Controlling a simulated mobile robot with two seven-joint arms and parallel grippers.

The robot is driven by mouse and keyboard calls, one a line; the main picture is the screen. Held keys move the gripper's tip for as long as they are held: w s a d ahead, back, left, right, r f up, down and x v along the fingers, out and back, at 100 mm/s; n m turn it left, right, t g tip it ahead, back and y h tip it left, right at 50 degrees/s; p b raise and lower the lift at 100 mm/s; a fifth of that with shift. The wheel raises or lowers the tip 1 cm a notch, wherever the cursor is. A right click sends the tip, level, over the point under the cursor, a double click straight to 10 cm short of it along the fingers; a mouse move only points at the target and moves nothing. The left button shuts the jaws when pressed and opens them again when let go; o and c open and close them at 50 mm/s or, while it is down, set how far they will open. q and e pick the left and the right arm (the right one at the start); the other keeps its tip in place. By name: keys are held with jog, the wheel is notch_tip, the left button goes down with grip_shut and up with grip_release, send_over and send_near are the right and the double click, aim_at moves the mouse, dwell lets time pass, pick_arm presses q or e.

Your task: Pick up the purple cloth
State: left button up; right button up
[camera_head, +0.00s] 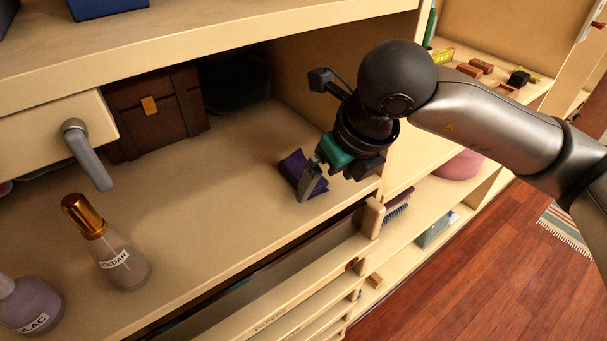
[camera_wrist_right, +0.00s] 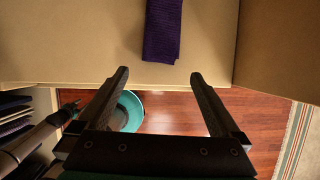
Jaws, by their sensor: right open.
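The purple cloth (camera_head: 303,174) lies on the shelf near its front edge, toward the right side of the compartment. In the right wrist view the folded, ribbed cloth (camera_wrist_right: 162,30) shows at the top, with its near end close to the shelf edge. My right gripper (camera_head: 306,190) is at the cloth and partly hides it in the head view. In the wrist view its two fingers (camera_wrist_right: 160,75) are spread wide with nothing between them, and the cloth lies ahead of the gap.
A brown chest (camera_head: 155,115) stands at the back of the shelf. A CEDAR bottle (camera_head: 122,262) and a LILAC bottle (camera_head: 30,305) stand at left. A drawer with a handle (camera_head: 88,155) juts out. An upright wall bounds the right side. Shelf room left of the cloth is free.

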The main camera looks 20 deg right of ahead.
aim_at(304, 166)
jog(key=shift+w+a, duration=0.25)
jog(key=shift+w, duration=0.5)
jog(key=shift+w+a, duration=0.2)
jog(key=shift+w, duration=0.5)
jog(key=shift+w+a, duration=0.2)
jog(key=shift+w, duration=0.35)
jog(key=shift+w+a, duration=0.15)
jog(key=shift+w, duration=0.4)
jog(key=shift+x, duration=1.15)
jog(key=shift+w+a+f, duration=0.1)
jog(key=shift+w+f, duration=0.3)
jog(key=shift+c, duration=0.4)
jog(key=c, duration=1.4)
